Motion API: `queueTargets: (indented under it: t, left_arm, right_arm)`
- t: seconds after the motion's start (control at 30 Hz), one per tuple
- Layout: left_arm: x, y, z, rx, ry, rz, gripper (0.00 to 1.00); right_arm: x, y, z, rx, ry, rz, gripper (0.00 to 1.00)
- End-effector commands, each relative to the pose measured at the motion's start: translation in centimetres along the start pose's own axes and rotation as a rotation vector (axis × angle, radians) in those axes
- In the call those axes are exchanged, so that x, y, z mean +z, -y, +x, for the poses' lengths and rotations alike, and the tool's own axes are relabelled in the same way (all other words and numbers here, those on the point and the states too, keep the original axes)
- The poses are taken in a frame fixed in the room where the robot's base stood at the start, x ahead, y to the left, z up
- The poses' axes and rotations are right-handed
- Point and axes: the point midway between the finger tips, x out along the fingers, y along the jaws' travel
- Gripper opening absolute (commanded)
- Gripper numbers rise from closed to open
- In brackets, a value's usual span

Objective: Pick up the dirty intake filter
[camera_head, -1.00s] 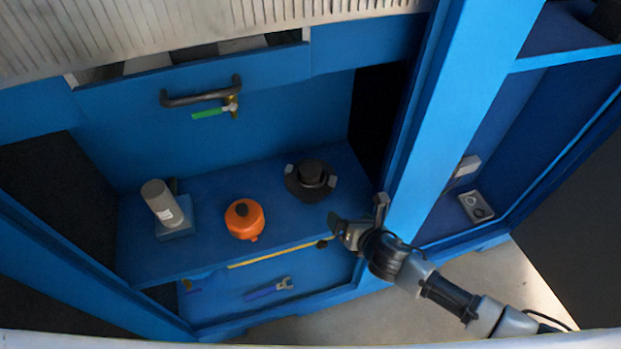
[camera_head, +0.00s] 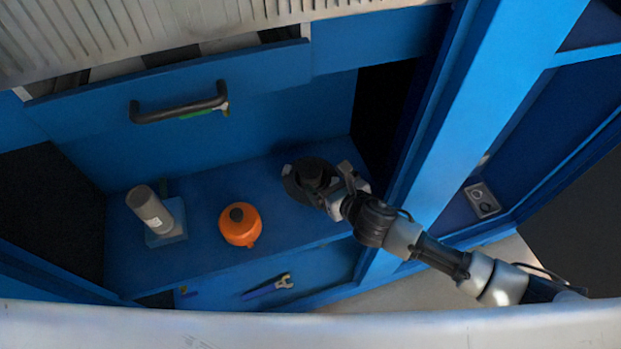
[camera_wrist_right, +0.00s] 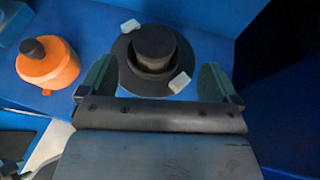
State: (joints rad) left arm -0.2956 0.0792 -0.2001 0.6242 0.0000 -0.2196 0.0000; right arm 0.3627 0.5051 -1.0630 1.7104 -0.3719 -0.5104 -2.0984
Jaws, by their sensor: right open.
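A dark round part with a wide flange, a raised hub and two pale tabs, which I take to be the dirty intake filter (camera_head: 308,172), sits on the blue shelf at the right. In the right wrist view the filter (camera_wrist_right: 153,52) is just ahead, roughly centred between the spread fingers. My right gripper (camera_head: 336,188) is at its near right side, partly covering it in the head view. The right gripper (camera_wrist_right: 155,82) is open with nothing between its fingers; I cannot tell whether it touches the rim.
An orange round canister (camera_head: 239,225) stands left of the filter, and a grey cylinder on a block (camera_head: 152,211) farther left. A blue post (camera_head: 462,125) rises right of the shelf. A drawer with a dark handle (camera_head: 180,105) is above. A wrench (camera_head: 268,286) hangs below.

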Motion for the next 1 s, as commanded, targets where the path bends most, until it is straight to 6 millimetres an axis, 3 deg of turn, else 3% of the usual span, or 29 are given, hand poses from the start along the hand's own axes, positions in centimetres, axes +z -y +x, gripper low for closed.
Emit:
queueTargets:
  t: [0.17, 0.53, 0.87, 1.0]
  left_arm:
    - [1.4, -0.2, 0.2, 0.003, 0.022, 0.0, 0.43]
    - [0.7, -0.1, 0.7, 0.001, 0.011, 0.0, 0.43]
    - [0.3, 0.0, 0.7, 0.0, 0.005, 0.0, 0.43]
    - [0.4, 0.0, 0.7, 0.0, 0.005, 0.0, 0.43]
  right_arm:
    - [0.0, 0.0, 1.9, 0.0, 0.0, 0.001, 0.92]
    - [-0.2, -0.8, 6.4, -0.001, 0.001, 0.003, 0.92]
    - [-0.2, -0.8, 7.1, 0.0, -0.001, 0.003, 0.92]
    - [-0.2, -0.8, 7.1, 0.0, -0.001, 0.002, 0.72]
